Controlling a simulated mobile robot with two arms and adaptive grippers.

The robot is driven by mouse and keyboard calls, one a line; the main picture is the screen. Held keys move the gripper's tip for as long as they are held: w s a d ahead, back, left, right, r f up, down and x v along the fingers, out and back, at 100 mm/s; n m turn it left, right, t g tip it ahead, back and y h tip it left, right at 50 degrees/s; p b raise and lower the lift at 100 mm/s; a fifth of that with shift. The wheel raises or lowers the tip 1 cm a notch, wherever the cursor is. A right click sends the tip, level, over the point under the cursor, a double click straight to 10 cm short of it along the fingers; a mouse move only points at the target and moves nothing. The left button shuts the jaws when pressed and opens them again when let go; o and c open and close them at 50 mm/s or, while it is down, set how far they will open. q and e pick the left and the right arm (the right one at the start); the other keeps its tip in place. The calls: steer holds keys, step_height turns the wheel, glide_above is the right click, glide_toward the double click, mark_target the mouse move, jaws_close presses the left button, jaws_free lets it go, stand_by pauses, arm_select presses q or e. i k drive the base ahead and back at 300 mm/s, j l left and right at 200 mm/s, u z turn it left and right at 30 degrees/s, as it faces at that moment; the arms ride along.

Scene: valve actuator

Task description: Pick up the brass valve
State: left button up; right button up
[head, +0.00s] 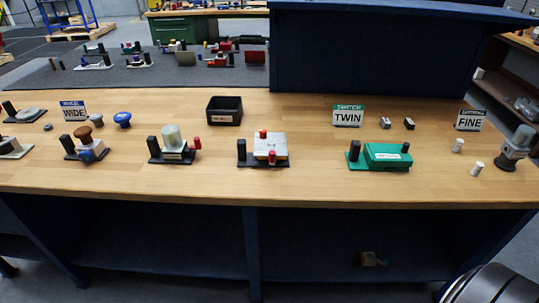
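No other thing in view is clearly a brass valve. Neither of my grippers is in view. A curved metal part at the bottom right corner looks like part of my own arm.

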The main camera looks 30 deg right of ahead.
mark_target(258, 158)
steer(key=i+l+z, duration=0.15)
steer(key=i+z, duration=0.75)
steer(key=z, duration=0.15)
